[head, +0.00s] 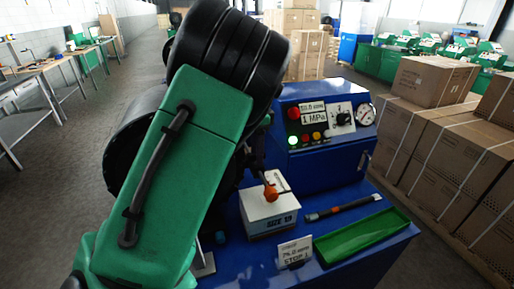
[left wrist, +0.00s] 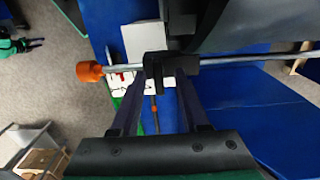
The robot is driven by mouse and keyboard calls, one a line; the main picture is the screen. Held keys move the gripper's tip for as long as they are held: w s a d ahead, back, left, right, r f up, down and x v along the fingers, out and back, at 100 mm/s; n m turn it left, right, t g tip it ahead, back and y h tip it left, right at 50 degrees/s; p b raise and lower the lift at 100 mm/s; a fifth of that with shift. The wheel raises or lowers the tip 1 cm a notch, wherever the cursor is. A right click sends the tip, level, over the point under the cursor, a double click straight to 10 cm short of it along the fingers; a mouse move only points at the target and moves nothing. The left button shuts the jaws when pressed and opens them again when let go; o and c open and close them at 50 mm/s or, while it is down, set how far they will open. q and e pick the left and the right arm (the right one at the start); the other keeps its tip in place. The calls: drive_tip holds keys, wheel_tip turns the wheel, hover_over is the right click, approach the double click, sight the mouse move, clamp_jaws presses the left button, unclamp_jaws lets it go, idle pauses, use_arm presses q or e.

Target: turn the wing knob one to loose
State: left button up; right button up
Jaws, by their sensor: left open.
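A black knob (head: 342,118) sits on a white plate on the blue control panel (head: 315,165) in the head view. I cannot tell whether this is wing knob one; no knob is clearly labelled so. My left gripper (left wrist: 168,68) is open in the left wrist view. Its dark fingers are at a long metal rod with an orange end (left wrist: 90,71), and the rod passes across the fingertips. I cannot tell whether they touch. In the head view my green and black left arm hides most of the gripper. An orange knob (head: 271,192) shows above a white block (head: 268,212).
A green tray (head: 362,236), a dark bar tool (head: 343,207) and a white sign (head: 294,251) are on the blue machine top. A gauge (head: 365,114) and several lights are on the panel.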

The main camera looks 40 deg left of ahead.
use_arm(q)
drive_tip(key=shift+s+d+r, duration=0.1)
drive_tip(key=shift+s+d, duration=0.05)
clamp_jaws()
